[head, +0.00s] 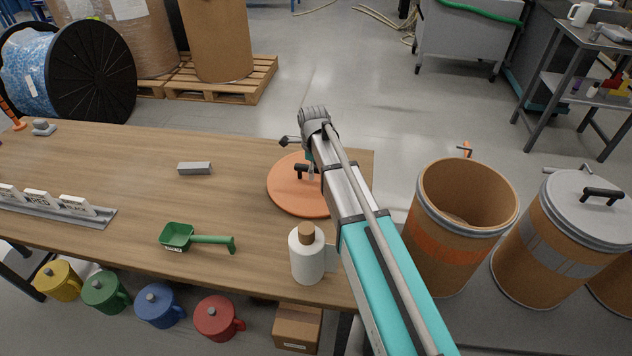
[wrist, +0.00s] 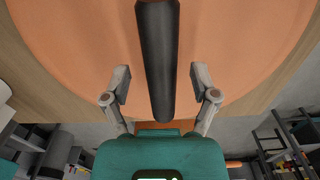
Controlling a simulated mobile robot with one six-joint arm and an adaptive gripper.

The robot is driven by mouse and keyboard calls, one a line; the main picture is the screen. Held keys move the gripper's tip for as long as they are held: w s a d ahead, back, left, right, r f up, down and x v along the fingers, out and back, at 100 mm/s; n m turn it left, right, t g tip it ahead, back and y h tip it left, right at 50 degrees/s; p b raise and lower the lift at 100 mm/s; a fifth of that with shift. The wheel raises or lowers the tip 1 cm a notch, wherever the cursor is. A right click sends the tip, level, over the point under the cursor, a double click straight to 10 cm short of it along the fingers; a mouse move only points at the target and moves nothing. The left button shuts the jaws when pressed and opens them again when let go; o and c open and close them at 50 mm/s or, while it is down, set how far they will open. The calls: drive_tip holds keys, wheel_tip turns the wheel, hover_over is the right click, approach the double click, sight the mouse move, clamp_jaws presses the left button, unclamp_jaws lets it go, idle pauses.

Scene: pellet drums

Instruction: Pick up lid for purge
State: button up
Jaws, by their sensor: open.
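An orange round lid (head: 292,200) lies flat on the wooden table near its right end, and it fills much of the wrist view (wrist: 70,50). A black bar handle (wrist: 158,60) stands out from the lid. My gripper (wrist: 160,80) is open, with one finger on each side of the handle and a visible gap to it on both sides. In the head view, my gripper (head: 312,168) is over the lid and my arm hides part of the lid's right side. An open drum with an orange band (head: 446,245) stands right of the table.
A white bottle (head: 307,255) with a brown cap stands close in front of the lid. A green scoop (head: 178,236) and a grey block (head: 195,168) lie on the table (head: 120,160). A grey-banded drum (head: 545,240) wears a grey lid (head: 600,205) at right.

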drive_tip(key=shift+c, duration=0.3)
clamp_jaws()
drive_tip(key=shift+r, duration=0.1)
idle(0.4)
wheel_tip(320, 180, up, 10)
drive_tip(key=p, duration=1)
idle(0.7)
wheel_tip(320, 180, up, 13)
drive_tip(key=p, duration=1.3)
drive_tip(key=shift+r+p, duration=0.2)
drive_tip(key=shift+p, duration=0.1)
